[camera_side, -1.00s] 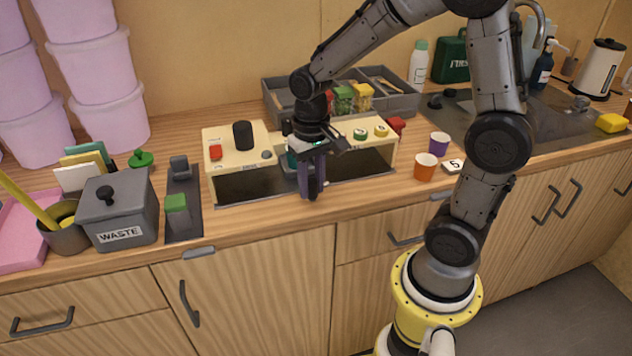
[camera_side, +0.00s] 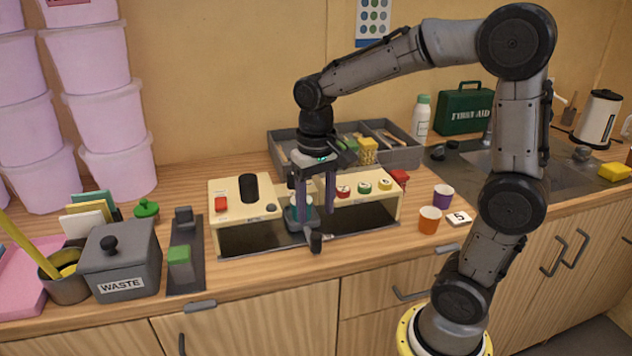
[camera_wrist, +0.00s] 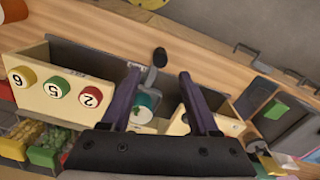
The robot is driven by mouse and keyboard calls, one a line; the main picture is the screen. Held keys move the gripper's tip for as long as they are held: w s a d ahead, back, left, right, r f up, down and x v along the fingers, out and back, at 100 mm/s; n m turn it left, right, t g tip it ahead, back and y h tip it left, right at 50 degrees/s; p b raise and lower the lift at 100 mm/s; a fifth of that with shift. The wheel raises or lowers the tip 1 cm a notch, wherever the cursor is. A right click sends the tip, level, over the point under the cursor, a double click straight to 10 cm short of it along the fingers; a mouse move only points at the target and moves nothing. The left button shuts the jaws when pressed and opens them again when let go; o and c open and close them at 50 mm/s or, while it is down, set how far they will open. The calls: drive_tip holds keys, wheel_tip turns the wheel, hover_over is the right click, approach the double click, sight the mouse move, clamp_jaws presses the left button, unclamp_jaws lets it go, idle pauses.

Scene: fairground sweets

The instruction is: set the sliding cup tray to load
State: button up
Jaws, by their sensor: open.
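The cream dispenser (camera_side: 237,190) stands on the counter with a long dark slot (camera_side: 362,222) along its front. The small grey sliding tray (camera_side: 291,222) sits near the middle of that slot, with dark track on both sides, and holds a teal cup (camera_side: 309,208). Its dark-knobbed handle (camera_side: 315,242) sticks out toward the front; it also shows in the wrist view (camera_wrist: 160,57). My gripper (camera_side: 315,207) is open and points down over the tray. In the wrist view its fingers (camera_wrist: 157,88) appear on either side of the cup and handle stem. I cannot tell whether they touch. Tray position labels are unreadable.
A black knob (camera_side: 248,188) and red button (camera_side: 221,204) top the dispenser's left part; numbered buttons (camera_side: 364,188) are on the right. A grey waste bin (camera_side: 122,262) stands left, orange (camera_side: 429,220) and purple cups (camera_side: 443,196) right. A divided grey bin (camera_side: 405,157) is behind.

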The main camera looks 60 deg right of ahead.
wheel_tip(320, 180, up, 6)
idle(0.5)
drive_tip(key=s+a+r+n+t, duration=0.2)
drive_tip(key=s+a+r+t, duration=0.1)
drive_tip(key=s, duration=0.4)
drive_tip(key=s+a+f+n+t, duration=0.1)
drive_tip(key=s+f+n+t, duration=0.1)
drive_tip(key=s+f+n, duration=0.2)
drive_tip(key=shift+s+a+f+t, duration=0.15)
drive_tip(key=shift+s+f+t, duration=0.15)
drive_tip(key=shift+s+f, duration=0.5)
drive_tip(key=shift+r, duration=0.15)
idle(0.8)
